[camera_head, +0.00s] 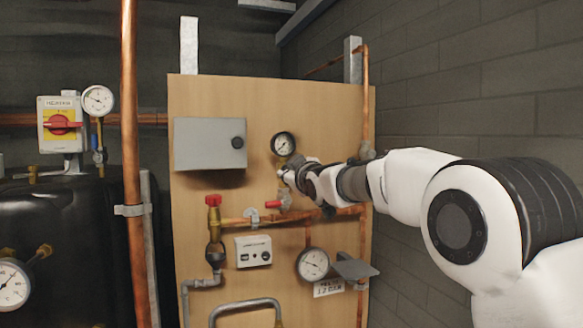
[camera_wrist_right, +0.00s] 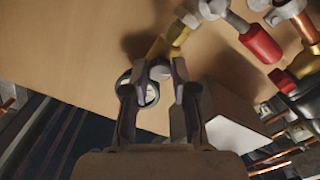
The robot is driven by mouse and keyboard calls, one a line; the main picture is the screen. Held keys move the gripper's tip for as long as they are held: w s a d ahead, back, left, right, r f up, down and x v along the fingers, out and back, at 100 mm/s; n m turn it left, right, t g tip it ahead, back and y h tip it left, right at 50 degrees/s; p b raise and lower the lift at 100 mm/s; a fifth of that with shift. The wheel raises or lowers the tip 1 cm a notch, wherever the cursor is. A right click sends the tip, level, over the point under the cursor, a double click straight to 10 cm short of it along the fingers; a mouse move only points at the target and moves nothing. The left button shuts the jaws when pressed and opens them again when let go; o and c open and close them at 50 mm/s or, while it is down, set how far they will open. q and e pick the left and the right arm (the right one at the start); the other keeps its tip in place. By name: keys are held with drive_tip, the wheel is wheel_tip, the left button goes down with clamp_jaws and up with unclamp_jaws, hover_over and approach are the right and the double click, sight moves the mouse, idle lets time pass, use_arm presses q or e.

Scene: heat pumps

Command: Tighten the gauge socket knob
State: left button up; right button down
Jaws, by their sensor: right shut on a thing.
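The gauge (camera_head: 283,144) has a white dial and black rim and is mounted on the upper middle of the wooden panel. My right gripper (camera_head: 289,174) is just below it, at the panel, and covers most of its socket. In the right wrist view, my right gripper (camera_wrist_right: 159,74) has its two fingers around a small grey socket knob (camera_wrist_right: 160,71) and is shut on it. A brass fitting leads off beyond the knob. The gauge (camera_wrist_right: 150,92) shows partly behind the left finger. My left gripper is not in view.
A red lever handle (camera_head: 272,204) and copper pipe lie just below the gripper; the handle (camera_wrist_right: 262,45) is upper right in the wrist view. A grey box (camera_head: 210,143) is left of the gauge. A lower gauge (camera_head: 313,264) and a red-topped valve (camera_head: 213,200) are also on the panel.

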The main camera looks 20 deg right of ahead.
drive_tip(key=m+p, duration=0.1)
drive_tip(key=m, duration=0.3)
drive_tip(key=shift+r+m+p, duration=0.4)
drive_tip(key=shift+f, duration=0.1)
drive_tip(key=c, duration=0.9)
unclamp_jaws()
drive_tip(key=shift+c, duration=0.2)
drive_tip(key=shift+w+f, duration=0.15)
drive_tip(key=shift+f, duration=0.05)
